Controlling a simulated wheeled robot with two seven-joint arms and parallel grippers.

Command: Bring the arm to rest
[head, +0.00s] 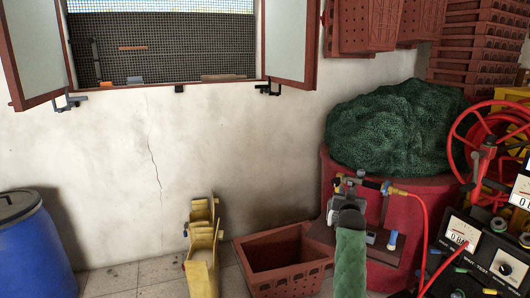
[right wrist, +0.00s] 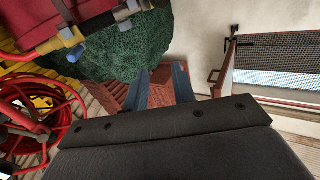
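My right arm comes up from the bottom of the head view, with its right gripper (head: 349,180) in front of the green netting and above a brown board. In the right wrist view the two blue-grey fingers of this gripper (right wrist: 161,88) stand apart. The gap between them shows only background, so the gripper is open and empty. Its dark body fills the lower part of that view. My left gripper is in neither view.
Green netting (head: 395,125) heaps over a red container (head: 409,190). A brown crate (head: 285,265) and a yellow object (head: 203,250) stand by the wall. Right are a red hose reel (head: 462,128) and instrument panel (head: 480,255); left, a blue barrel (head: 36,250).

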